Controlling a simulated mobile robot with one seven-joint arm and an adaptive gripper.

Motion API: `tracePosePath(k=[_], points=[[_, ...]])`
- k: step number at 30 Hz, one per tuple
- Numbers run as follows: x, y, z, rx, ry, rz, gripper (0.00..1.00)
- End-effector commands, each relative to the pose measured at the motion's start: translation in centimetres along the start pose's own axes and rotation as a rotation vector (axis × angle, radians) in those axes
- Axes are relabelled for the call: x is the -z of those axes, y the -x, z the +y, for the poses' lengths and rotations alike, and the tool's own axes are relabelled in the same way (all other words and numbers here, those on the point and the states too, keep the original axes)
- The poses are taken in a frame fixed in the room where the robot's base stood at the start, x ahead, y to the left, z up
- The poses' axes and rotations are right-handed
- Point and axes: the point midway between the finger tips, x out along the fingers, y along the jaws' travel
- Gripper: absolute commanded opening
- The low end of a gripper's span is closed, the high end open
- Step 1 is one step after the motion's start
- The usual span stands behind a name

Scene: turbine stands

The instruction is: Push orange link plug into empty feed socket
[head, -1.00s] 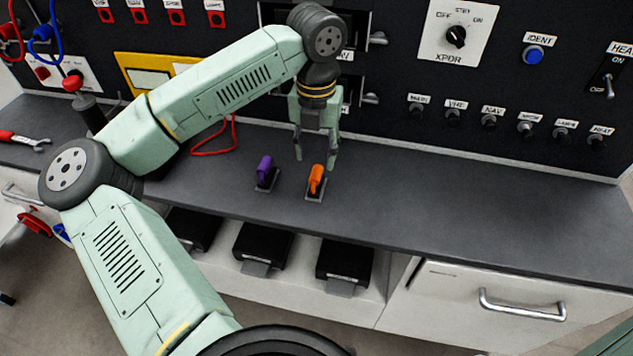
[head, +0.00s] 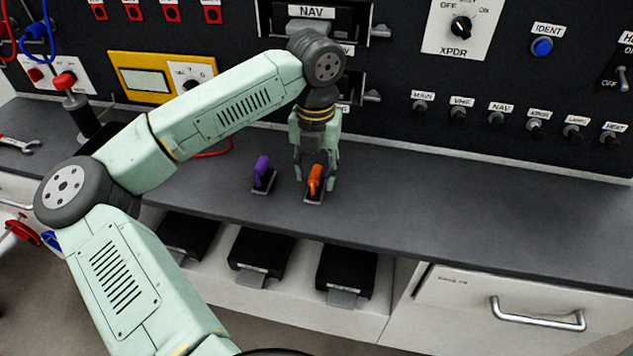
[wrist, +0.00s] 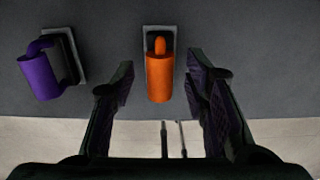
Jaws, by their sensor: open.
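The orange link plug (head: 315,180) stands on a small dark holder with a pale rim (head: 314,197) on the grey worktop. In the wrist view the orange plug (wrist: 159,78) lies between and just beyond the fingertips. My gripper (head: 316,170) is open and low over the worktop, pointing down, right behind the orange plug in the head view. In the wrist view my gripper (wrist: 160,82) has one finger on each side of the plug, with gaps showing on both sides. I cannot make out an empty feed socket in these frames.
A purple plug (head: 262,170) stands in a like holder just left; it also shows in the wrist view (wrist: 40,77). The black panel (head: 400,60) with knobs and labels rises behind. The worktop (head: 450,215) to the right is clear.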

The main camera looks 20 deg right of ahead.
Motion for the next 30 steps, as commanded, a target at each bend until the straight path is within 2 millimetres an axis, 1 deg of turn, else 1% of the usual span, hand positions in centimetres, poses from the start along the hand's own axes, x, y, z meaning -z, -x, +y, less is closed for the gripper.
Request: tracePosePath(k=[25,30], points=[[-0.01,-0.01,-0.01,0.001,0.0,-0.001,0.42],[-0.01,-0.02,0.0,0.001,0.0,0.0,0.31]])
